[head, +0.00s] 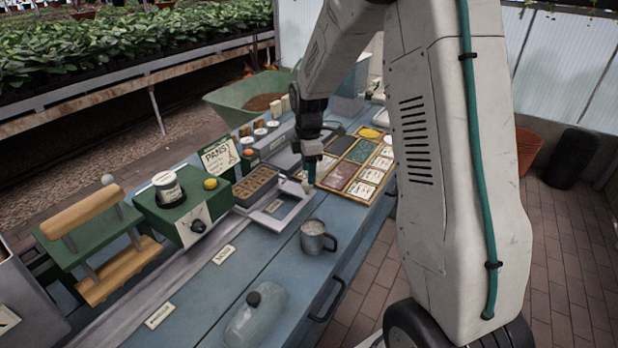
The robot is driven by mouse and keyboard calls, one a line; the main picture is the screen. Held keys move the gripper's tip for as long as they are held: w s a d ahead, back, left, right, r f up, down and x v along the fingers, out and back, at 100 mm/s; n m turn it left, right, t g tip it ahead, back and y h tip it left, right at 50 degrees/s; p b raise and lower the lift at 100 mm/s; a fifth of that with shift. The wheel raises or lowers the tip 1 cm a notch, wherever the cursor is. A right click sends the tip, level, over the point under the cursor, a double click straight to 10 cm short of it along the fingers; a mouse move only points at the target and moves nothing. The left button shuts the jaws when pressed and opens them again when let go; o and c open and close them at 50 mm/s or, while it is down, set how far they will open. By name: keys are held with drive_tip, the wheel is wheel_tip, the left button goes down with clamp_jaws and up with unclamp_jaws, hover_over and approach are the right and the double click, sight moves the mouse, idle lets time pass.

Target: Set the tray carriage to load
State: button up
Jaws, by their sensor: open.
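The tray carriage (280,216), a pale grey flat frame, sits on the bench rail right of the green machine (178,205). A brown seed tray (256,183) with several cells lies at its back. My gripper (309,179) points down near the carriage's right end, just at or above a small pale part there. It is open; I cannot tell whether it touches that part, and the arm hides some of the area. One label plate (223,255) lies on the bench front-left of the carriage, and another (160,315) is further left; their words are too small to read surely.
A grey metal mug (314,237) stands close in front of the carriage. A clear lidded cover (256,318) is at the front edge. A sectioned seed box (342,190) lies right of my gripper. Wooden rollers (95,232) stand at left. Bare bench lies between the labels.

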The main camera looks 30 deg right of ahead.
wheel_tip(320, 180, up, 4)
drive_tip(key=shift+r, duration=0.15)
idle(0.6)
